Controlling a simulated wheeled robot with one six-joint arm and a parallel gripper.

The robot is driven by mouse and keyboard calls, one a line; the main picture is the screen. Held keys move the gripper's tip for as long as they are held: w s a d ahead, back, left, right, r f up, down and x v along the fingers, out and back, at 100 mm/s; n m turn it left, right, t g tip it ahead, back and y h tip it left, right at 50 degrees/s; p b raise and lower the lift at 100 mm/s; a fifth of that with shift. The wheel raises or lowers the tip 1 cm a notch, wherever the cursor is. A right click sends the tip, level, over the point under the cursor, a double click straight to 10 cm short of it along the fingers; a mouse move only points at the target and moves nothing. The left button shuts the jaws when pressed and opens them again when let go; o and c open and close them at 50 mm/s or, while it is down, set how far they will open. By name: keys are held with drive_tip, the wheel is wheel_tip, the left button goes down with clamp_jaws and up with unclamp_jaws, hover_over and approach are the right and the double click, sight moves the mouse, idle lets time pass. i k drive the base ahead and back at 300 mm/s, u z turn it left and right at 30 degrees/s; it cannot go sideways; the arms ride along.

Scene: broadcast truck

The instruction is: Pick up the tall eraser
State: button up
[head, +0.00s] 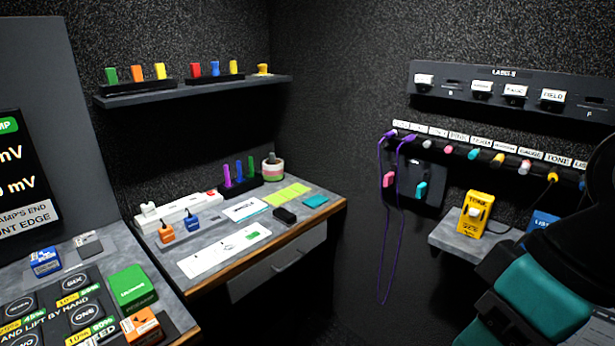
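No object is clearly marked as the tall eraser. A small black block (284,215) with a rounded look, possibly an eraser, lies on the grey desk (222,232) near its right front edge. I cannot tell from this view which of these, if either, is the eraser. Part of my dark and teal arm shows at the lower right, far from the desk objects. My gripper's fingers are not in view.
A black stand with upright markers (239,171), a striped roll (273,168), green notes (287,194) and a white power strip (178,211) crowd the desk's back. A shelf (205,90) hangs above. Purple cables (383,230) hang on the right wall beside a yellow box (477,214).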

sight(284, 217)
drive_tip(key=z, duration=0.4)
drive_tip(key=i, duration=1.1)
drive_tip(key=u, duration=0.95)
drive_tip(key=i, duration=0.5)
drive_tip(key=u, duration=0.6)
